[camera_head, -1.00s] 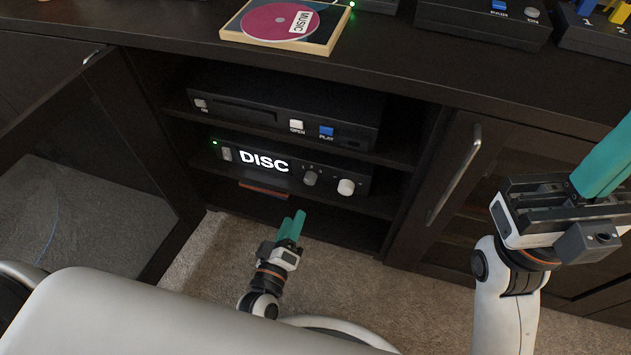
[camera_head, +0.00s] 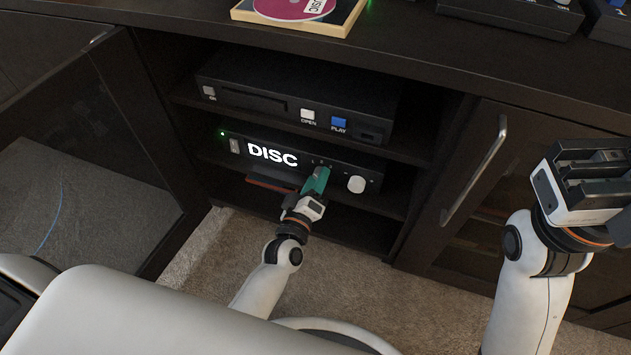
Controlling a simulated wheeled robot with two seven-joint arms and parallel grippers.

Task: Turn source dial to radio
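The receiver (camera_head: 232,146) sits on the middle shelf of the open cabinet, and its lit display (camera_head: 272,154) reads "DISC". The smaller dark source dial, seen a second ago just right of the display, is now hidden behind the teal fingers of my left gripper (camera_head: 316,181). The fingers are at the receiver's front. Whether they touch or grip the dial cannot be made out. A larger pale knob (camera_head: 356,184) is to their right, clear of the gripper. My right gripper (camera_head: 587,180) is raised at the right, away from the receiver.
A disc player (camera_head: 273,88) with OPEN and PLAY buttons is on the shelf above. A reddish flat item (camera_head: 268,183) lies under the receiver. The glass door (camera_head: 85,150) stands open at left. The right door's handle (camera_head: 475,168) is near my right arm.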

